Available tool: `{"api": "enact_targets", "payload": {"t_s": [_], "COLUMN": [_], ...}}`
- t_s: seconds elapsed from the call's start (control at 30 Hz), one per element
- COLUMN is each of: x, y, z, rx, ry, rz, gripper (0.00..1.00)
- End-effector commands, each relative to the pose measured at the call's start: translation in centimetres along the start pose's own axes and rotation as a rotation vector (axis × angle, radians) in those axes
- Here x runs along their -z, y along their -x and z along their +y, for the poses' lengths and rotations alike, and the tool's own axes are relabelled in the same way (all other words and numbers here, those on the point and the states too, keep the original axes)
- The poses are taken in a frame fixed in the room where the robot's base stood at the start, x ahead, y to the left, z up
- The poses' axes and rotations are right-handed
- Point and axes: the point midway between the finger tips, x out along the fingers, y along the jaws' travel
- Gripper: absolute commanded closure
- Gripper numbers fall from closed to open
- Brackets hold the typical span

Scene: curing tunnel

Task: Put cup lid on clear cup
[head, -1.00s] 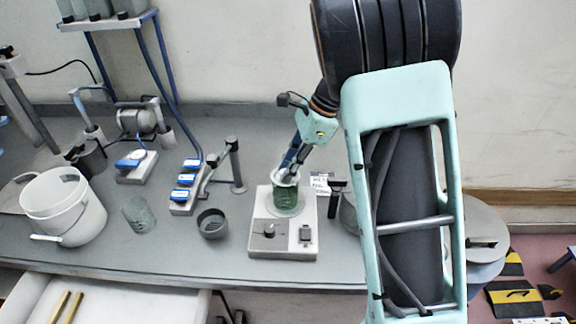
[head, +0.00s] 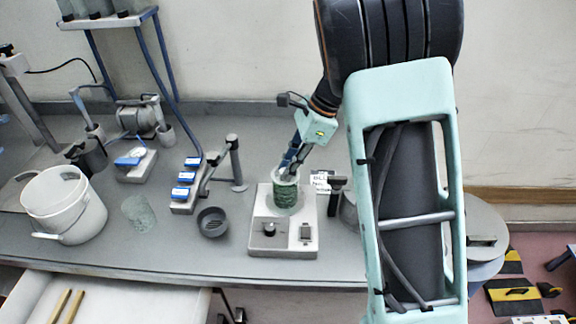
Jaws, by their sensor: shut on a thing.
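A clear cup (head: 286,197) with green contents stands upright on the grey hotplate-like device (head: 262,212) in the head view. My gripper (head: 285,172) reaches down from the upper right to the top of this cup. It is shut on a small whitish, see-through piece at the cup's mouth, which looks like the cup lid (head: 279,178). The fingers partly hide the lid. I cannot tell whether the lid is seated on the rim or just above it. Another see-through cup-like vessel (head: 139,213) stands on the bench to the left.
A dark round bowl (head: 213,222) stands left of the device. A white bucket (head: 65,207), a block with blue parts (head: 186,186) and a small stand (head: 236,165) are further left. A label card (head: 320,182) and dark items crowd the right side near my arm.

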Motion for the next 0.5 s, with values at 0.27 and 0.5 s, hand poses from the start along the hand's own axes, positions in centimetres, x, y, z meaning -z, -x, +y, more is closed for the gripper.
{"api": "enact_targets", "payload": {"t_s": [0.27,0.5], "x": [0.06,0.22], "y": [-0.11,-0.51], "z": [-0.01,-0.03], "rx": [0.0,0.0], "ry": [0.0,0.0], "rz": [0.0,0.0], "gripper": [0.92,0.92]}}
